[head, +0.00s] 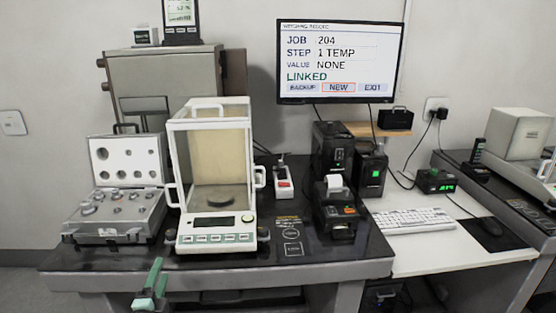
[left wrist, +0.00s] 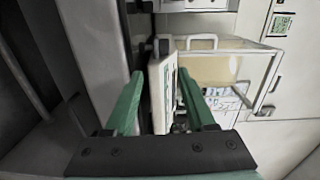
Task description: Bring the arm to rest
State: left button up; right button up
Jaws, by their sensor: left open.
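My left gripper (head: 151,284) is low at the front edge of the dark weighing table (head: 330,250), in front of the balance. Its green fingers also show in the left wrist view (left wrist: 160,85), spread apart. They hold nothing that I can see. The glass-walled balance (head: 213,220) stands upright on the table, behind the gripper in the head view. In the left wrist view the balance (left wrist: 220,67) appears turned on its side beyond the fingers, and its base shows between them, apart from them as far as I can tell. My right gripper is in neither view.
An open weight case (head: 110,232) sits left of the balance. A printer (head: 338,212) and black boxes stand to its right. The monitor (head: 338,62) reads step "1 TEMP", value "NONE". A keyboard (head: 412,220) lies on the white side table. The table's front right part is clear.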

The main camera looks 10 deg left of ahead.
pick_arm(q)
jog(key=s+d+f+n+g+h+p, duration=0.2)
jog(key=s+d, duration=0.4)
jog(key=s, duration=0.3)
jog(key=s+d+f+n+g+h+p, duration=0.2)
jog(key=s+d+f+n, duration=0.3)
jog(key=s, duration=0.4)
jog(key=s+d+f+n+g+h+p, duration=0.2)
jog(key=s+d+f+n+g+p, duration=0.1)
jog(key=s+d, duration=0.5)
jog(key=s+f+n+g, duration=0.1)
jog(key=n, duration=0.1)
jog(key=shift+d+n, duration=0.2)
jog(key=shift+n, duration=0.2)
jog(key=shift+w, duration=0.1)
